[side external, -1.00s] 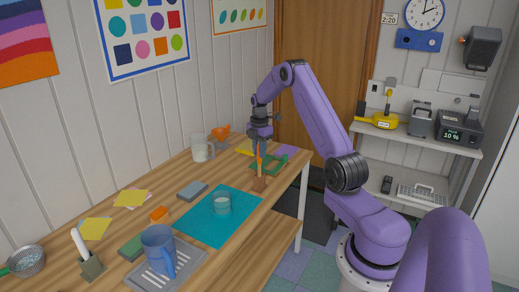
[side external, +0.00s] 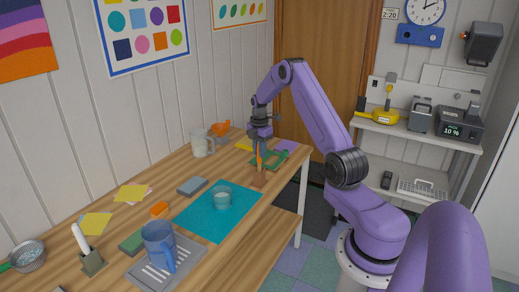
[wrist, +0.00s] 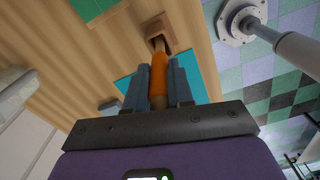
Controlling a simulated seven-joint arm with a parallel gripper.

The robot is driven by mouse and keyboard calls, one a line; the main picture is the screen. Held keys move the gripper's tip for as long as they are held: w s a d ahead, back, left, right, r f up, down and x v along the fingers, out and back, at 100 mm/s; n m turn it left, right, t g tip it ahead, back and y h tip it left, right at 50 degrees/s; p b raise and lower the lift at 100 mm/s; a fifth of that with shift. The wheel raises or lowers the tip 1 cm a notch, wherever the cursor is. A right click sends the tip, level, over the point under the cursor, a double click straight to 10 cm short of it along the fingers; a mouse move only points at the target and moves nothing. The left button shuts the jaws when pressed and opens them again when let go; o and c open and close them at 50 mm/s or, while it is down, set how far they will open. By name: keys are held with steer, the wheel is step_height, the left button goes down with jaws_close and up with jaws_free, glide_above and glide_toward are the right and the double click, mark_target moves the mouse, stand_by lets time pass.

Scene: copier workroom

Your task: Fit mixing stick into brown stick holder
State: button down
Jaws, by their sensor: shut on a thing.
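My gripper (side external: 259,152) is shut on the mixing stick near the table's far right end. In the wrist view, my gripper (wrist: 160,87) has a finger on each side of the stick's orange band. The mixing stick (wrist: 158,77) is wooden below that band and points down, roughly upright. The brown stick holder (wrist: 167,26) is a small wooden block with a dark opening. It also shows in the side view (side external: 258,181), directly below my gripper. The stick's lower end overlaps the opening's edge in the wrist view; I cannot tell whether it is inside.
A teal mat (side external: 205,222) with a small glass cup (side external: 222,197) lies left of the holder. A green frame-like item (side external: 273,160) is close behind the holder. A clear pitcher (side external: 201,144) and a blue mug (side external: 160,247) stand farther off.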

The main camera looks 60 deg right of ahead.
steer(key=shift+f, duration=0.55)
steer(key=c, duration=0.9)
jaws_free()
step_height(320, 180, up, 18)
steer(key=shift+f, duration=0.25)
steer(key=shift+a, duration=0.1)
